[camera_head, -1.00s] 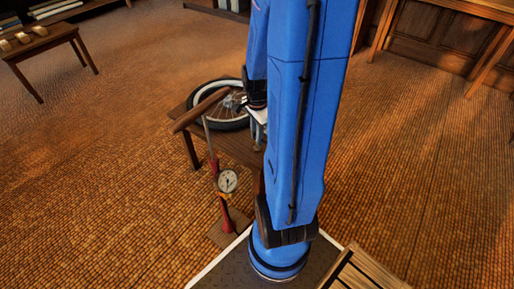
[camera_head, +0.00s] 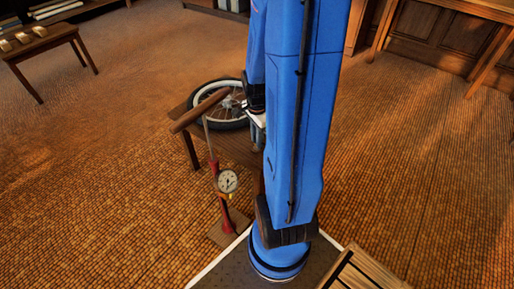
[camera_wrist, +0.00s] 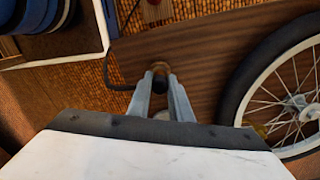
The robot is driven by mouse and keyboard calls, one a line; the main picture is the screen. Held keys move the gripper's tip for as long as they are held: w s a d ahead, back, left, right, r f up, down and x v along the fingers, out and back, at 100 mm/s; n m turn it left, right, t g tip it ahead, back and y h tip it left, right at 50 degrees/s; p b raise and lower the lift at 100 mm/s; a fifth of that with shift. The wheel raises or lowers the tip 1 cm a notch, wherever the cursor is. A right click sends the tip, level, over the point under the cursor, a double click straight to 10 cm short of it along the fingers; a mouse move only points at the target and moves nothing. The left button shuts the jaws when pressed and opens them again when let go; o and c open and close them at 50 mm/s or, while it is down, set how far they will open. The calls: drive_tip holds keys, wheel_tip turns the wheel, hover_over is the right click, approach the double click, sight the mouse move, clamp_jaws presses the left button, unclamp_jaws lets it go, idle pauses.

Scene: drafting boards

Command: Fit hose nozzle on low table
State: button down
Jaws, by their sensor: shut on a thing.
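My gripper (camera_wrist: 160,88) is shut on the hose nozzle (camera_wrist: 160,68), a small dark piece between the fingertips, above the low table. The black hose (camera_wrist: 108,55) runs from it to the left and up the wrist view. The spoked wheel (camera_wrist: 248,82) with its black tyre lies on the low table (camera_wrist: 200,48), to the right of the nozzle and apart from it. The wheel also shows in the head view (camera_head: 205,119), partly behind my arm. The wheel's valve cannot be made out clearly.
A red floor pump (camera_head: 214,172) with a round gauge (camera_head: 227,181) and a wooden handle (camera_head: 200,110) stands in front of the low table. Another small wooden table (camera_head: 40,45) is at the far left.

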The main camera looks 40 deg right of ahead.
drive_tip(key=shift+f, duration=0.4)
drive_tip(key=c, duration=1.5)
unclamp_jaws()
drive_tip(key=shift+c, duration=0.2)
wheel_tip(320, 180, up, 17)
drive_tip(key=shift+r, duration=0.15)
drive_tip(key=shift+s, duration=0.1)
